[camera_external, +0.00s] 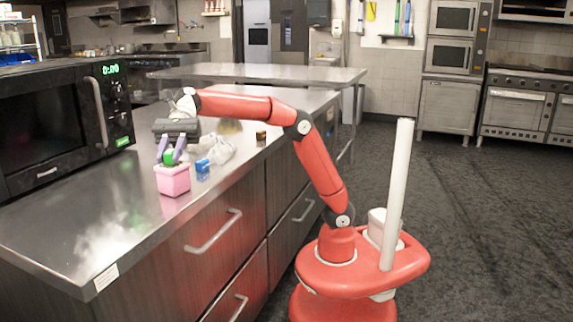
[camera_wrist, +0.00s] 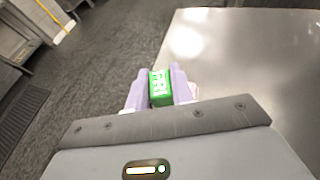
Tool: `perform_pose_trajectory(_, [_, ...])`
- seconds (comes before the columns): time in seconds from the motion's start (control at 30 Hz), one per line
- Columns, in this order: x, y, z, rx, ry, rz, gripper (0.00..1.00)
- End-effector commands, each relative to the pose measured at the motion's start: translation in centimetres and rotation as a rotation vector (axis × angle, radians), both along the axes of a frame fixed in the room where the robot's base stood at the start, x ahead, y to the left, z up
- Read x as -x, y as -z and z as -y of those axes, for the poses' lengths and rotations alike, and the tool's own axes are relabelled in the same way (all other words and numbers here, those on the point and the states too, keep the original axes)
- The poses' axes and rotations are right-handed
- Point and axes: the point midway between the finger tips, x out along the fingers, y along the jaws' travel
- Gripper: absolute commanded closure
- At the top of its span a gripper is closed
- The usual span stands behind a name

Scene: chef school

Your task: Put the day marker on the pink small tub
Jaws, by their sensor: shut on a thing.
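The day marker is a small green block (camera_external: 169,158) with white lettering on its face; it also shows in the wrist view (camera_wrist: 160,87). My gripper (camera_external: 171,153) is shut on it, its lilac fingers on both sides of the block, as the wrist view (camera_wrist: 160,90) also shows. The pink small tub (camera_external: 172,181) stands upright on the steel counter directly below the marker in the external view. The marker appears at the tub's top; I cannot tell whether it touches the tub. In the wrist view the tub is mostly or wholly hidden behind my gripper.
A blue block (camera_external: 202,167) stands just right of the tub, with a crumpled clear-white bag (camera_external: 221,150) behind it. A small brown block (camera_external: 261,135) is farther right. A black microwave (camera_external: 62,118) stands at left. The front of the steel counter (camera_external: 75,230) is clear.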

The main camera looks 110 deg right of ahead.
Motion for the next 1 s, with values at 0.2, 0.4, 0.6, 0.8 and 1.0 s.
perform_pose_trajectory(0.2, [0.0,0.1,0.0,0.000,-0.001,0.002,1.00])
perform_pose_trajectory(0.4, [0.0,0.5,0.0,0.000,0.000,0.002,0.76])
perform_pose_trajectory(0.6, [0.0,0.4,0.0,0.000,-0.001,0.002,0.55])
perform_pose_trajectory(0.8, [0.0,0.4,0.0,-0.001,0.000,0.001,0.55])
perform_pose_trajectory(1.0, [0.4,-0.4,1.0,0.000,0.002,0.002,0.55])
